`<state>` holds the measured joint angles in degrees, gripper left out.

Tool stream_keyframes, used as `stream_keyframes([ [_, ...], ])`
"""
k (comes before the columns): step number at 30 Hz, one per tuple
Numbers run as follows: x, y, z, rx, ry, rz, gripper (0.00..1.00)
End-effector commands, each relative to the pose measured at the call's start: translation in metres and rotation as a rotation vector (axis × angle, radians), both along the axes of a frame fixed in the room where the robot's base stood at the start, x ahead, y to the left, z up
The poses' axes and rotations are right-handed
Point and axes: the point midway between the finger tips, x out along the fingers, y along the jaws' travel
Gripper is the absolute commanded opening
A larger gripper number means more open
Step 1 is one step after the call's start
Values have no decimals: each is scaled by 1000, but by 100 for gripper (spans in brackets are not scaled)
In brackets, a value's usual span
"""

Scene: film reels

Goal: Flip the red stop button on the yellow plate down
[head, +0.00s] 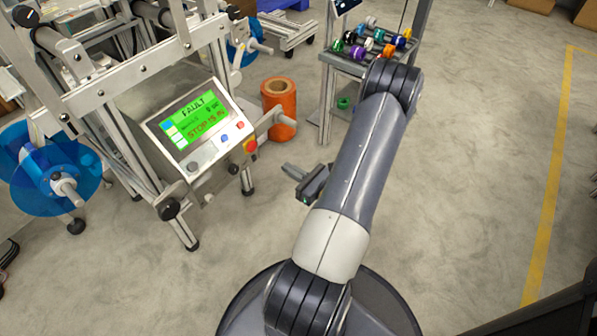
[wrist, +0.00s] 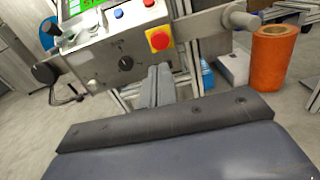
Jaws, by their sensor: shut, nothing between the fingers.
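The red stop button (head: 250,145) sits on a small yellow plate at the lower right corner of the machine's control panel (head: 199,130). In the wrist view the red button (wrist: 159,40) shows on its yellow plate (wrist: 149,50), above my fingertips. My gripper (head: 290,169) is to the right of the panel in the head view, apart from it, with its fingers pointing toward the panel. In the wrist view my gripper (wrist: 160,72) has its fingers together and empty, just below the button in the picture. The gap in depth is hard to tell.
The panel's screen (head: 196,117) is green and reads FAULT. A black knob (wrist: 126,63) sits left of the button. An orange roll (head: 279,108) stands behind the panel. A rack of coloured spools (head: 345,63) is farther back. Open floor lies right of my arm.

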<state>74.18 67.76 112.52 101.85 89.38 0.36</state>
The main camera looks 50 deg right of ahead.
Motion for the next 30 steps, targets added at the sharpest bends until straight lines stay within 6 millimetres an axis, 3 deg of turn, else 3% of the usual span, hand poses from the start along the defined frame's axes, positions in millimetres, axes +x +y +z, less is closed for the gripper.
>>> stream_keyframes([
  [7,-21,-2,0,0,0,-2,0],
  [19,-23,-2,0,0,0,1,0],
  [25,-15,-1,-1,-1,0,2,0],
  [30,5,1,-2,-1,0,5,0],
])
